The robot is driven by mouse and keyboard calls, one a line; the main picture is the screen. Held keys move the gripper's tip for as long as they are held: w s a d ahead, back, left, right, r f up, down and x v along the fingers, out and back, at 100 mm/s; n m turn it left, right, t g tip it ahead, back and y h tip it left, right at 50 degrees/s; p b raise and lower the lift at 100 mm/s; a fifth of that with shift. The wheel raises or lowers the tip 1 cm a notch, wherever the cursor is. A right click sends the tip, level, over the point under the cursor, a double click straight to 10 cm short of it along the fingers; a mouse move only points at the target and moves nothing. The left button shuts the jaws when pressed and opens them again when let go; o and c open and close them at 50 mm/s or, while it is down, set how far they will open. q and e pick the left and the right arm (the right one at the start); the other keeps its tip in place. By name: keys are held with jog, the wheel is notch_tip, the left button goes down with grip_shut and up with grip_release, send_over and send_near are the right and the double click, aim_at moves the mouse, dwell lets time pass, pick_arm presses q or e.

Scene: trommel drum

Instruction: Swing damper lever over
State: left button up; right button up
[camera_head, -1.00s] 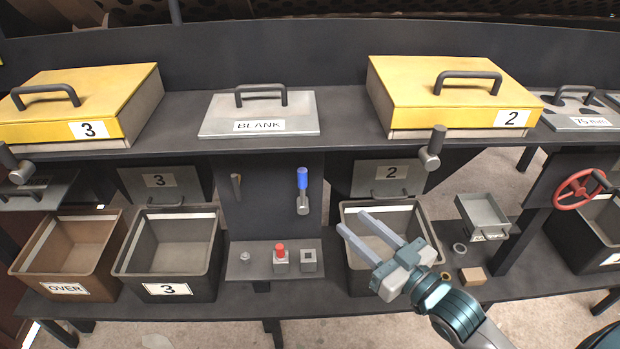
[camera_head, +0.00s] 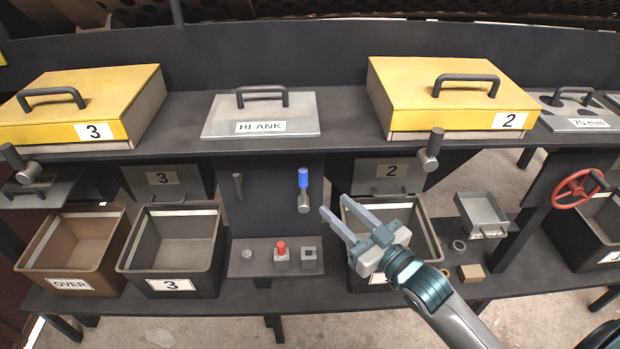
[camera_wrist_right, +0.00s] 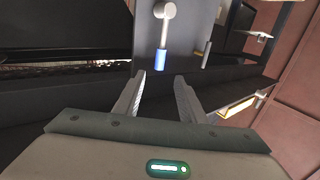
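The damper lever with a blue grip (camera_head: 303,178) stands upright on the dark panel (camera_head: 262,205) in the middle, its grip above its grey pivot. My right gripper (camera_head: 333,207) is open and empty, to the right of the lever and a little lower, apart from it. In the right wrist view the blue-gripped lever (camera_wrist_right: 162,50) shows beyond the open fingers (camera_wrist_right: 160,88), which do not touch it. My left gripper is not in view.
A small grey peg (camera_head: 238,185) sits left of the lever. Below is a panel with a red button (camera_head: 281,247). Bin 3 (camera_head: 171,285) stands left, another bin (camera_head: 425,235) lies under my right arm. A shelf with the BLANK plate (camera_head: 262,112) is above.

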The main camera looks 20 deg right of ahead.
aim_at(306, 179)
jog(key=p+x, duration=0.3)
jog(key=x, duration=0.8)
jog(key=shift+w, duration=0.2)
jog(key=shift+f, duration=0.1)
grip_shut()
